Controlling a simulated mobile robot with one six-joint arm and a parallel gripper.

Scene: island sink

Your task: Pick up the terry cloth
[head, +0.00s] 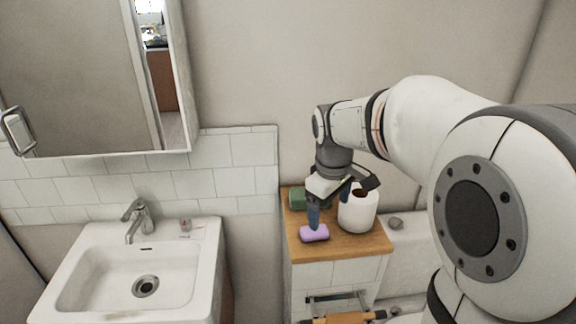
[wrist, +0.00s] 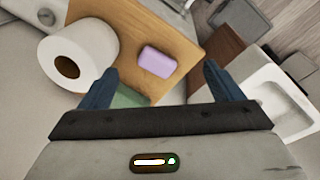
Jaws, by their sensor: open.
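A green folded item (head: 297,198), which looks like the terry cloth, lies at the back left of the wooden cabinet top. My gripper partly hides it. In the wrist view the green item (wrist: 130,97) shows between the fingers, nearer the left one, with its lower part hidden by the gripper body. My gripper (head: 330,203) is open above the cabinet top, with blue fingers pointing down. In the wrist view the gripper (wrist: 160,80) has nothing held between its fingers.
A purple soap bar (head: 314,233) lies near the front left of the wooden top (head: 350,246). A white paper roll (head: 357,212) stands close to the gripper's right. A white sink (head: 130,270) is to the left, and a tiled wall (head: 200,180) is behind.

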